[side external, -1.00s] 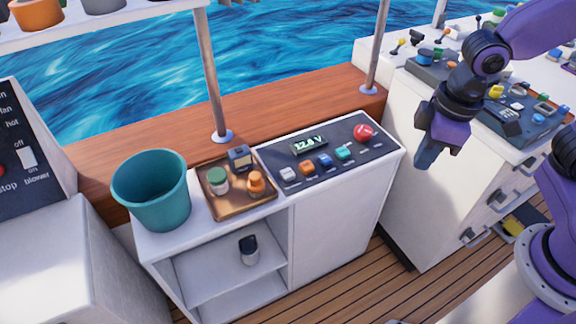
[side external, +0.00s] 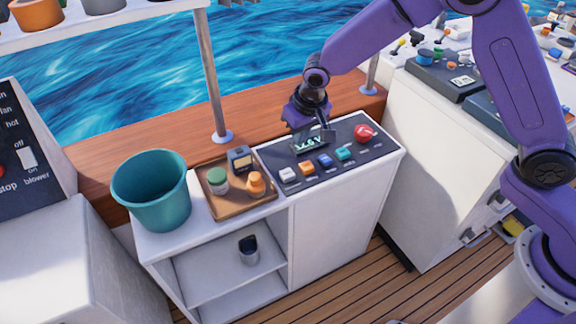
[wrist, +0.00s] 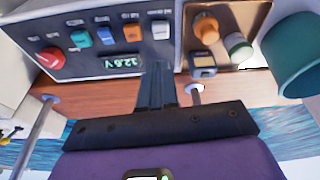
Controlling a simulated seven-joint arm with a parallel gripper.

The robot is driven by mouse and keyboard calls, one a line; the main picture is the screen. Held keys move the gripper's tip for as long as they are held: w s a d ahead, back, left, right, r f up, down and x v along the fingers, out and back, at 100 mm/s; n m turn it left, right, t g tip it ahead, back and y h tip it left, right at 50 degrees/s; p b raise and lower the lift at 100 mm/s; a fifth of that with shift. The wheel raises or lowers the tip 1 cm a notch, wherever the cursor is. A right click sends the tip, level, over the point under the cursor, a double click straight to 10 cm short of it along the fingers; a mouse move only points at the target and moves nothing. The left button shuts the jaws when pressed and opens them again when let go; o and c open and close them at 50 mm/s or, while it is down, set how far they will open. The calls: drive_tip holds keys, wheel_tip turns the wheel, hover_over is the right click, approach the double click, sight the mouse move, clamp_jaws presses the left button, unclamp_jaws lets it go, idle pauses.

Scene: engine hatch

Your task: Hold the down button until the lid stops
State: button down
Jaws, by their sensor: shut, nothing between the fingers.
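The dark control panel (side external: 375,151) lies on the white cabinet top, with a lit voltage display and a row of white (side external: 288,174), orange (side external: 307,168), blue (side external: 325,160) and teal (side external: 344,153) buttons. A red round knob (side external: 364,132) sits at its right end. The button labels are too small to read, so I cannot tell which is down. My gripper (side external: 322,138) is shut and empty, above the panel's back edge by the display. No lid is recognisable.
A wooden tray (side external: 240,206) with a green-lidded jar, an orange item and a small dark box sits left of the panel. A teal bucket (side external: 152,190) stands further left. A metal post (side external: 212,80) rises behind, and a second bench (side external: 425,118) stands at right.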

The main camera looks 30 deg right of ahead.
drive_tip(key=w+f, duration=0.1)
drive_tip(key=w+f+m, duration=0.1)
drive_tip(key=w, duration=0.1)
drive_tip(key=shift+a+f, duration=0.1)
drive_tip(key=shift+f, duration=0.1)
drive_tip(key=shift+f, duration=0.15)
hover_over(287, 172)
drive_tip(key=f, duration=0.7)
drive_tip(key=s+f, duration=0.1)
drive_tip(key=f, duration=0.3)
drive_tip(key=shift+f, duration=1.15)
drive_tip(key=shift+f, duration=0.1)
